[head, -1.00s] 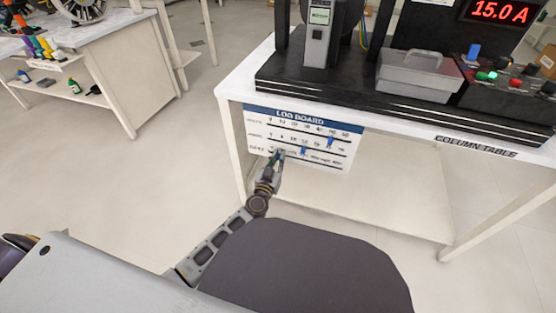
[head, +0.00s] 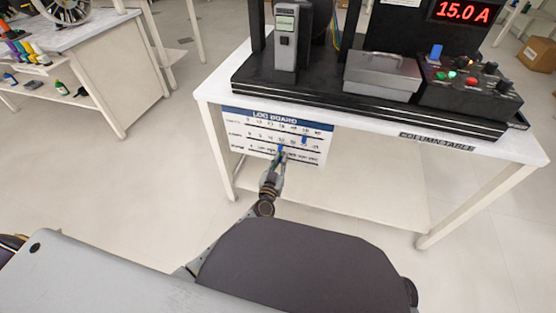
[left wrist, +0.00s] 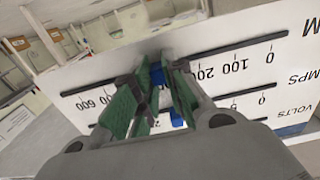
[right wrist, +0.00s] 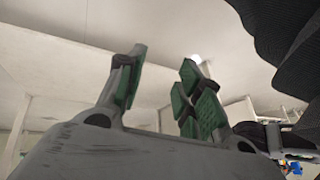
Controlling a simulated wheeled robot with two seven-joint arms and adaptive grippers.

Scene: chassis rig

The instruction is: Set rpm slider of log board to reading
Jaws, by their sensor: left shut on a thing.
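The log board (head: 236,128) hangs below the front edge of the column table; it also shows upside down in the left wrist view (left wrist: 255,28). My left gripper (head: 279,158) is at its lowest row. In the left wrist view the gripper (left wrist: 157,85) is shut on the blue rpm slider (left wrist: 157,76), between the 200 and 600 marks. Its fingers hide the numbers there, so the exact reading cannot be told. Another blue slider (left wrist: 178,118) sits on the amps row just beyond the fingers. My right gripper (right wrist: 162,75) is open and empty, away from the board.
The column table (head: 395,128) carries a grey box (head: 382,75), a control box with knobs (head: 470,88) and a red display reading 15.0 A (head: 459,11). A blue slider (head: 304,140) sits farther right on the board. Floor shows below the board.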

